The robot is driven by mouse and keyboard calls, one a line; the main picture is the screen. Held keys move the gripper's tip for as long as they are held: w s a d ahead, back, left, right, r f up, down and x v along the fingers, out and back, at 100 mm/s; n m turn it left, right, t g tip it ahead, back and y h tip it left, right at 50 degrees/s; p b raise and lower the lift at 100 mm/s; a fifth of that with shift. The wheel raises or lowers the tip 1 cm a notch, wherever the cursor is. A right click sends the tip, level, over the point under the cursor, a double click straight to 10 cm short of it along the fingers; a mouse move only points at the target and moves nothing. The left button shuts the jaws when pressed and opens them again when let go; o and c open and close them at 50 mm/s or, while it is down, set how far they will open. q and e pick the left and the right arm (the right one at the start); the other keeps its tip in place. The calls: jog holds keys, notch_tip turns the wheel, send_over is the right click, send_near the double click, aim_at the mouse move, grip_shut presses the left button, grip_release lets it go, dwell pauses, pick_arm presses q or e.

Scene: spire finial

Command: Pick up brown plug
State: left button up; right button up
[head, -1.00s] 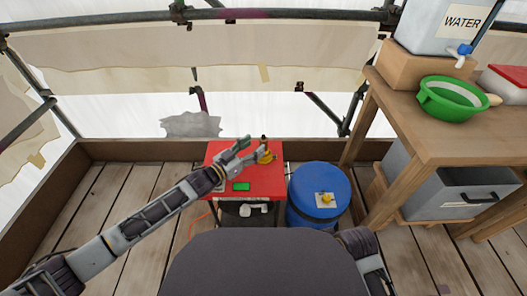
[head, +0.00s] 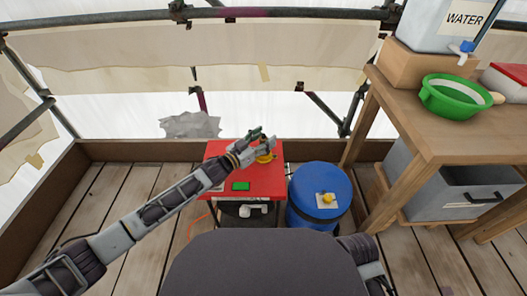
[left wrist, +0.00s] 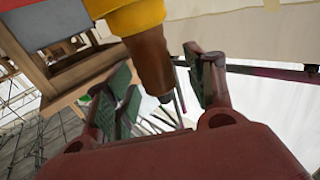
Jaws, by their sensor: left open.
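The brown plug (left wrist: 150,62) shows in the left wrist view as a tapered brown piece with a darker tip, joined to a yellow body (left wrist: 134,16). My left gripper (left wrist: 160,68) is open, with its green-padded fingers on either side of the plug; I cannot tell whether either touches it. In the head view my left gripper (head: 263,139) is over the yellow body (head: 265,157) on the red table (head: 218,150), and hides the plug there. My right gripper is not in view; only part of my right arm shows at the bottom.
A green piece (head: 240,186) lies on the red table. A blue barrel (head: 304,178) with a yellow knob (head: 327,198) stands to its right. A wooden bench (head: 430,135) at right holds a green bowl (head: 452,98) and a water container (head: 436,28).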

pick_arm(q)
jog(key=shift+c, duration=0.4)
grip_shut()
